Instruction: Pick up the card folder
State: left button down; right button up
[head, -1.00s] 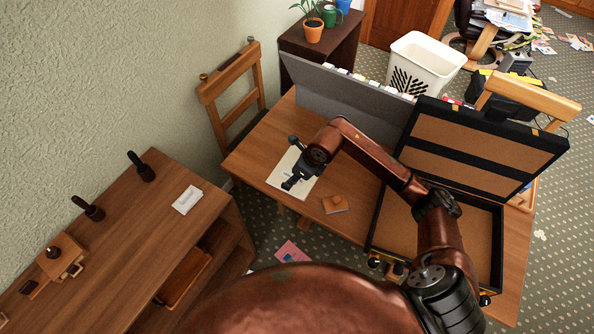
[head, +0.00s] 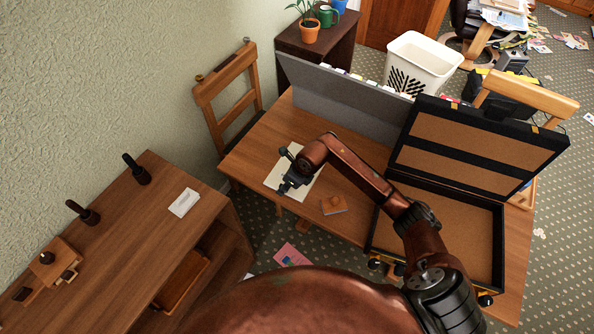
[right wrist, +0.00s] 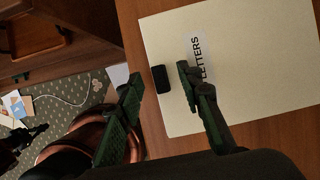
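The card folder (head: 308,186) is a flat cream sheet lying on the wooden table, partly hidden by my right gripper in the head view. In the right wrist view the folder (right wrist: 262,70) carries a white label reading "LETTERS". A small black piece (right wrist: 161,79) sits at its near left edge. My right gripper (head: 284,169) is over the folder's left part. In the right wrist view the gripper (right wrist: 160,100) has its two fingers apart, one over the folder and one beyond its left edge, with nothing held. Whether they touch it I cannot tell. My left gripper is not in view.
An open cork-lined case (head: 480,235) stands on the table's right, and a grey divider (head: 345,105) along the back. A small wooden object on a blue base (head: 334,204) lies near the folder. A chair (head: 228,85) stands at the left end.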

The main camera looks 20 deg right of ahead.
grip_shut()
jog(key=shift+r, duration=0.1)
dwell(0.5)
jog(key=shift+r, duration=0.55)
notch_tip(320, 180, up, 2)
jog(key=shift+s+r, duration=0.1)
jog(key=shift+r, duration=0.15)
jog(key=s+d+r, duration=0.1)
jog(key=s+r, duration=0.3)
jog(key=s, duration=0.2)
jog(key=s+d+r+p, duration=0.1)
jog(key=s+r, duration=0.4)
jog(key=s, duration=0.2)
jog(key=shift+s+d+r, duration=0.15)
jog(key=shift+s+d, duration=0.15)
